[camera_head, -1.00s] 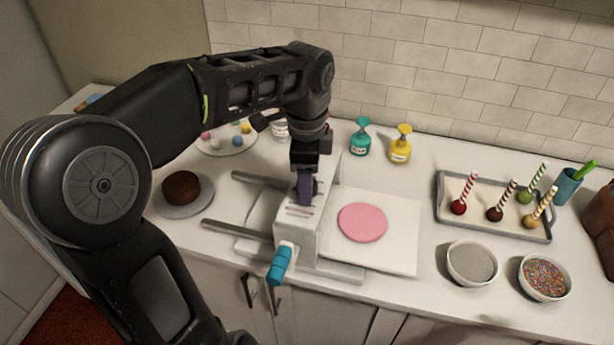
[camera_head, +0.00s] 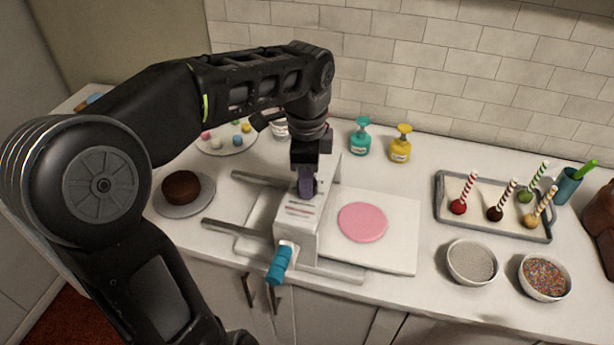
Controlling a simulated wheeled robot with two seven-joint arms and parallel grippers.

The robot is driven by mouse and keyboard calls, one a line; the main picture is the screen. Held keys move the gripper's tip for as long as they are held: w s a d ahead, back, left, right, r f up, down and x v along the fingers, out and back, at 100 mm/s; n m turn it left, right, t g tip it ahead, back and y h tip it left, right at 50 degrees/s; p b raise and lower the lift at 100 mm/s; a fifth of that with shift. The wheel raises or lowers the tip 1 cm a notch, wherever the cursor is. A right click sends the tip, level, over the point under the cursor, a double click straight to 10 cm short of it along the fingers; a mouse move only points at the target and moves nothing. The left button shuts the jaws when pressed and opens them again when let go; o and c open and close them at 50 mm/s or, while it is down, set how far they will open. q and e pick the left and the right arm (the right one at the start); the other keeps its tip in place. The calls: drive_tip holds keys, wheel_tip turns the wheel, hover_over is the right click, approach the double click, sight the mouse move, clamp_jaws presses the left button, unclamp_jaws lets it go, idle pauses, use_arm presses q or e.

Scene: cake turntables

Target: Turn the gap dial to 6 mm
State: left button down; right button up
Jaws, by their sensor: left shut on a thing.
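A white sheeter machine (camera_head: 297,225) stands on the counter. The gap dial (camera_head: 307,186), a purple knob, sits on its top. My left gripper (camera_head: 305,170) comes down from above and is shut on the dial, hiding much of it. Marks show on the machine's top in front of the dial, too small to read. A teal crank handle (camera_head: 279,264) sticks out at the machine's front. A pink disc (camera_head: 362,222) lies on the white board (camera_head: 404,240) to the machine's right. My right gripper is not in view.
A brown cake (camera_head: 181,187) on a turntable and a plate of coloured balls (camera_head: 228,149) stand at left. Teal (camera_head: 360,141) and yellow (camera_head: 400,147) bottles stand behind. A tray of cake pops (camera_head: 444,213) and two bowls (camera_head: 471,263) are at right.

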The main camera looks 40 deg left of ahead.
use_arm(q)
drive_tip(key=shift+n, duration=0.3)
drive_tip(key=n+b, duration=0.1)
drive_tip(key=n, duration=0.2)
drive_tip(key=shift+w, duration=0.1)
drive_tip(key=shift+n, duration=2.6)
drive_tip(key=c, duration=0.9)
unclamp_jaws()
